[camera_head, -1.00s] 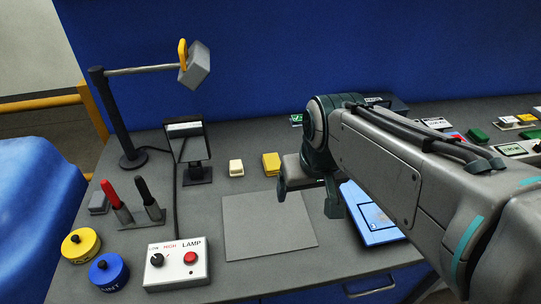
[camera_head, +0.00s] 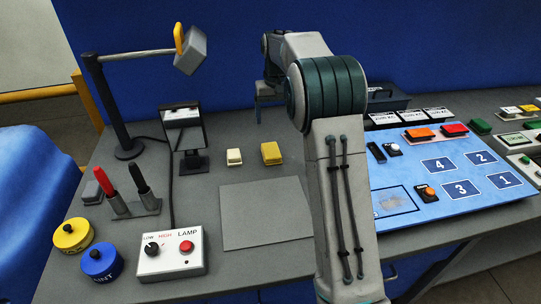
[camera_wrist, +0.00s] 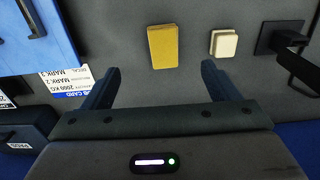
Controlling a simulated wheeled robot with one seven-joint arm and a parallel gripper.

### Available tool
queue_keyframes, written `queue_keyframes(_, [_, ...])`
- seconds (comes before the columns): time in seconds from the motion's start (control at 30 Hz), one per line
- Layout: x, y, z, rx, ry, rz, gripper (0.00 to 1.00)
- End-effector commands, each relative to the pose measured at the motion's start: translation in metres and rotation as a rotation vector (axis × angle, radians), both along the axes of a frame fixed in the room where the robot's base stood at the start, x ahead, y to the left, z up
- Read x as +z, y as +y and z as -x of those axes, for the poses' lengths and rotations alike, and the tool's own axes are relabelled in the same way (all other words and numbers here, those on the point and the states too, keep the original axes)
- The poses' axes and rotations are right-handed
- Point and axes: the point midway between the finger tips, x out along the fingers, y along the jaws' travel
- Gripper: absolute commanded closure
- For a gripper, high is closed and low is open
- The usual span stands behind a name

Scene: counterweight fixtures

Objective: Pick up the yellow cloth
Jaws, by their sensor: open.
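The yellow cloth (camera_head: 271,153) is a small folded block lying on the grey table, right of a white block. In the wrist view the yellow cloth (camera_wrist: 163,47) lies beyond my fingertips, roughly between their lines. My gripper (camera_head: 270,98) is above the back of the table, behind the cloth, and partly hidden by my arm. In the wrist view my gripper (camera_wrist: 160,78) is open, with nothing between its fingers and clear of the cloth.
A white block (camera_head: 234,157) sits just left of the cloth, beside a dark stand with a screen (camera_head: 184,130). A grey plate (camera_head: 265,213) lies in front. A lamp control box (camera_head: 171,254) stands at front left. A blue numbered board (camera_head: 455,170) lies at right.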

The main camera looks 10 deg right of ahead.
Motion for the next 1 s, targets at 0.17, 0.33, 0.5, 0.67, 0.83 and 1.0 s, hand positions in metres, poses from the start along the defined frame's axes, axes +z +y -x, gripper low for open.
queue_keyframes(0.17, [-0.024,0.001,-0.02,0.003,0.021,0.002,0.18])
queue_keyframes(0.33, [-0.042,0.001,-0.023,0.004,0.029,0.003,0.18])
queue_keyframes(0.5, [-0.075,0.001,-0.023,0.004,0.03,0.002,0.18])
queue_keyframes(0.67, [-0.102,0.001,-0.023,0.004,0.029,0.002,0.18])
queue_keyframes(0.83, [-0.114,0.002,-0.023,0.004,0.026,0.003,0.18])
queue_keyframes(1.0, [-0.132,0.005,-0.024,0.005,0.03,0.003,0.18])
